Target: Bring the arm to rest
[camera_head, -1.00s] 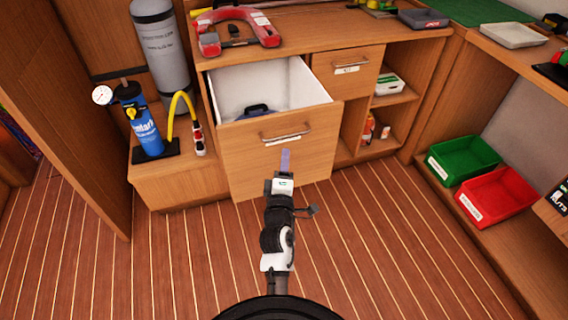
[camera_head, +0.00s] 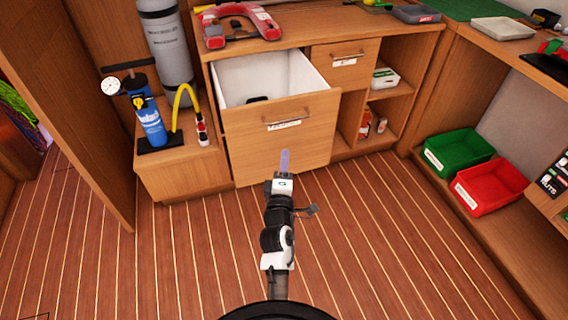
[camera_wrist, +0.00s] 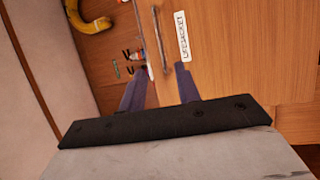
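My arm reaches forward from the bottom of the head view. My gripper (camera_head: 285,161) is in front of the open drawer (camera_head: 275,145), below its metal handle (camera_head: 288,124). In the wrist view my gripper (camera_wrist: 159,82) has its two dark purple fingers spread apart, with nothing held between them. The drawer handle (camera_wrist: 161,42) and a white label (camera_wrist: 183,36) on the wooden front show beyond the fingers, and the fingers look clear of the handle. The drawer has white inner walls, and a dark item (camera_head: 257,100) inside is mostly hidden.
A blue pump (camera_head: 150,122) with a gauge and yellow hose stands left of the drawer, beside a grey cylinder (camera_head: 166,45). Green (camera_head: 457,153) and red (camera_head: 489,187) bins are at the right. The striped floor (camera_head: 370,250) is clear around my arm.

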